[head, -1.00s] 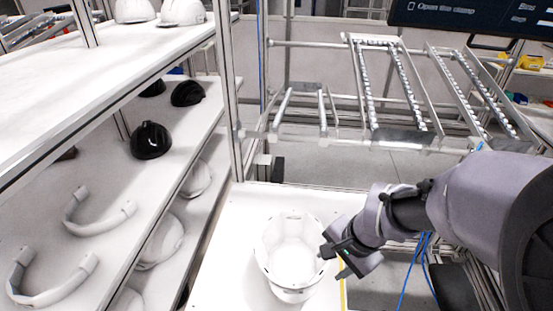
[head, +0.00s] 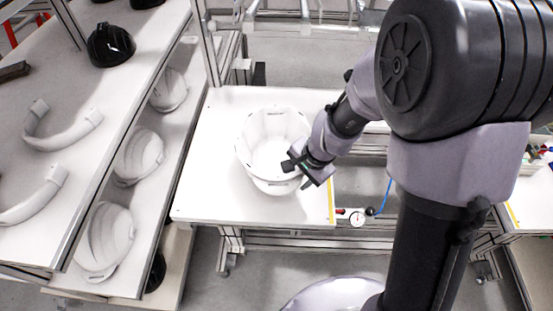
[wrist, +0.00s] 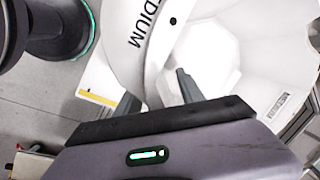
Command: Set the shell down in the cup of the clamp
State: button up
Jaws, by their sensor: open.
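The white helmet shell (head: 262,140) sits open side up on the white table, and its hollow inside faces the head camera. It also shows in the wrist view (wrist: 205,55), with the word MEDIUM on a white curved surface beside its hollow. My gripper (head: 300,176) is at the shell's near right rim. Its jaws are open. In the wrist view one dark finger shows against the shell's inside and the other lies outside the wall; contact is not clear. A white rounded form shows beneath the shell; I cannot tell whether it is the clamp's cup or part of the shell.
The white table (head: 215,150) has bare room left of the shell and a yellow strip (head: 331,200) at its right edge. A small gauge (head: 357,218) is right of it. A shelf rack at left holds a black helmet (head: 110,45), white shells (head: 138,156) and curved white parts.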

jog(key=shift+r, duration=0.15)
grip_shut()
dwell(1.2)
